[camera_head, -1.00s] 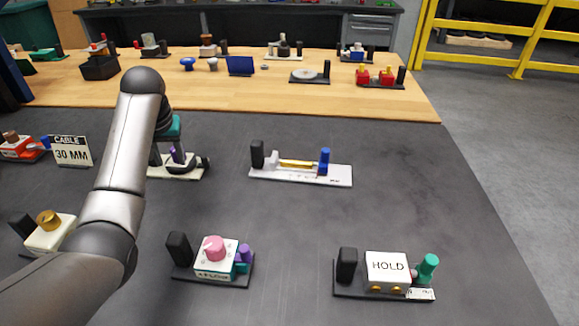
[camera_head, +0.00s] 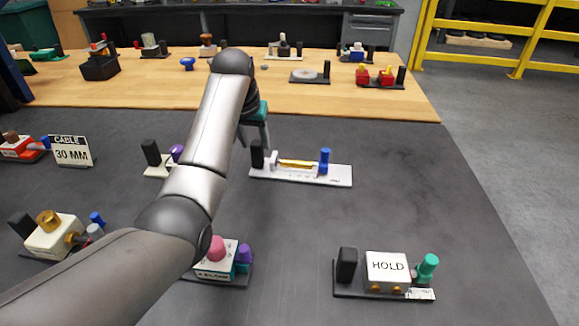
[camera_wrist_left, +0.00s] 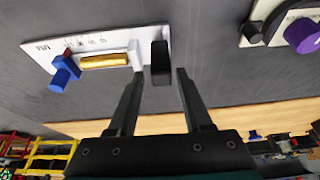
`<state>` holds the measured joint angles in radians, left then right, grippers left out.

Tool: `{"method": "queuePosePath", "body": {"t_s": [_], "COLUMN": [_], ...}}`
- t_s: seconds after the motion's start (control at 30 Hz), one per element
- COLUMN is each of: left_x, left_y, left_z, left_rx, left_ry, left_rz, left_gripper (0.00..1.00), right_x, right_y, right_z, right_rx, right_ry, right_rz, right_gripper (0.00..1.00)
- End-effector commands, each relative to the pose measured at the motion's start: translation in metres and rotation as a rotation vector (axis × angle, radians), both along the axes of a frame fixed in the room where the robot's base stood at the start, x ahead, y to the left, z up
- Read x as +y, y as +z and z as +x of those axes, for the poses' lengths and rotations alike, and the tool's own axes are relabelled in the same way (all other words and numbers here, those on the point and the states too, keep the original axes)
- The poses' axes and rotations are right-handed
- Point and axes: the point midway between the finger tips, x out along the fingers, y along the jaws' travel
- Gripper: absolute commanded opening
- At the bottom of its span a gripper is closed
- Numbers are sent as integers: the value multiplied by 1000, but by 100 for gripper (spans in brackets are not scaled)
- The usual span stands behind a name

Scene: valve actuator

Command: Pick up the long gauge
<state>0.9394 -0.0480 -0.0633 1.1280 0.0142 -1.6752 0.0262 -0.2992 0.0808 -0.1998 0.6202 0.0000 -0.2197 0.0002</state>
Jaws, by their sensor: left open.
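The long gauge looks to be the white plate (camera_head: 340,176) with a black upright grip (camera_head: 257,155), a yellow bar and a blue post, lying on the dark mat. The wrist view shows the white plate (camera_wrist_left: 105,41), yellow bar (camera_wrist_left: 104,61), blue post (camera_wrist_left: 62,75) and black grip (camera_wrist_left: 160,62). My left gripper (camera_wrist_left: 160,74) is open. Its fingertips lie on either side of the black grip in the wrist view; I cannot tell whether they touch it. In the head view my arm partly hides the gripper (camera_head: 262,142) beside that grip. My right gripper is not in view.
A device with a purple knob (camera_wrist_left: 303,36) stands close by, partly behind my arm in the head view. A HOLD block (camera_head: 387,265) and a pink-knobbed device (camera_head: 217,248) stand nearer. The mat right of the gauge is clear.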

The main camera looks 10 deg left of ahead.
Motion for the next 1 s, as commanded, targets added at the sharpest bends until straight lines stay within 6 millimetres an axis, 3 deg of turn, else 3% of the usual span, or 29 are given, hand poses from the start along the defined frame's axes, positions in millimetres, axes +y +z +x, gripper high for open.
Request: {"method": "queuePosePath", "body": {"t_s": [0.5,0.87,1.0], "left_x": [0,0,0], "left_y": [-47,-52,-52], "left_z": [16,18,18], "left_rx": [1,-1,-1], "left_ry": [1,1,1], "left_rz": [0,0,0], "left_gripper": [50,50,34], "right_x": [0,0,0], "right_y": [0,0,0], "right_z": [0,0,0], "right_rx": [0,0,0], "right_ry": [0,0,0], "right_rz": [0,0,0], "right_gripper": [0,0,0]}}
